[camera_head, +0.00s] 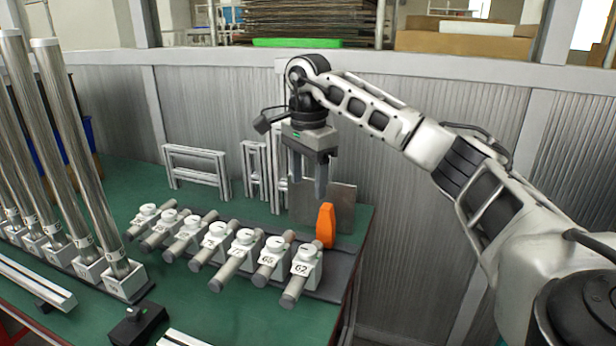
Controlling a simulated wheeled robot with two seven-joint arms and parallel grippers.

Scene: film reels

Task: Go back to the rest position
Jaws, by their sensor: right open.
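My right arm comes in from the right and reaches up and over the back right of the table. My right gripper (308,180) points down with its two fingers apart and nothing between them. It hangs above the table, up and to the left of an orange object (326,225) standing at the table's right end. My left gripper is not in view.
A green table (210,312) holds a row of numbered white blocks with grey cylinders (242,250). Tall metal tubes (80,165) stand in white bases at left. White frames (196,170) and a grey plate (335,205) stand at the back, before a corrugated wall (220,105).

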